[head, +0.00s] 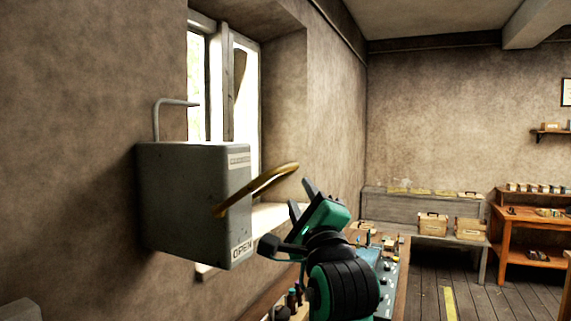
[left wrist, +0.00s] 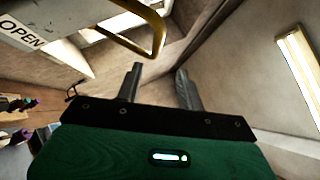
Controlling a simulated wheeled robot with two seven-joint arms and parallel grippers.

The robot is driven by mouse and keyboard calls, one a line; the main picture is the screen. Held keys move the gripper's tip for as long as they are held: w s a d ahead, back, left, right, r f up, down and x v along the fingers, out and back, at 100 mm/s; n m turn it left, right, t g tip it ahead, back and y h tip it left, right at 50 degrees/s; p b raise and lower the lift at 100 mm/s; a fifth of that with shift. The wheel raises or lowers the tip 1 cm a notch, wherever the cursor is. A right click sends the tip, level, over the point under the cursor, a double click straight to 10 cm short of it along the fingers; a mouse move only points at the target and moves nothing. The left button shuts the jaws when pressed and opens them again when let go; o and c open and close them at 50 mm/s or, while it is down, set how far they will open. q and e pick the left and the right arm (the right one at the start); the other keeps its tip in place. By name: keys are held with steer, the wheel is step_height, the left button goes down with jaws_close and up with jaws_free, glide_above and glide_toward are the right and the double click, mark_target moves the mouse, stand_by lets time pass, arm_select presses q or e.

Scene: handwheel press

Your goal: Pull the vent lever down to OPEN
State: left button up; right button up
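The vent lever (head: 262,187) is a brass-coloured bar on the side of a grey box (head: 185,200) on the wall. It slants up and to the right from its pivot. The OPEN label (head: 242,248) is low on the box; an upper label (head: 239,160) is too small to read. My left gripper (head: 301,196) is just right of and below the lever's free end, apart from it. In the left wrist view the gripper (left wrist: 160,70) is open with nothing between its fingers, and the lever (left wrist: 156,35) shows beyond the fingertips. My right gripper is out of view.
A window (head: 225,85) is recessed in the wall behind the box. A bent grey rod (head: 156,118) rises from the box top. A workbench (head: 397,262) with small items stands below my left arm. Shelves with boxes stand at the far wall.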

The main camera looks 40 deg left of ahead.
mark_target(288, 170)
arm_select(q)
steer(key=p+x, duration=0.4)
steer(key=x, duration=0.6)
steer(key=shift+w+a, duration=0.15)
steer(key=shift+a, duration=0.25)
steer(key=shift+w+a+r+p, duration=0.15)
steer(key=shift+w+a+p, duration=0.1)
steer(key=shift+p, duration=0.1)
steer(key=shift+w+a, duration=0.15)
steer(key=shift+a, duration=0.3)
steer(key=shift+d, duration=0.1)
steer(key=shift+c, duration=0.2)
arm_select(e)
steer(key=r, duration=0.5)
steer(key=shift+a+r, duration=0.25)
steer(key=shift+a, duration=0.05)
arm_select(q)
jaws_close()
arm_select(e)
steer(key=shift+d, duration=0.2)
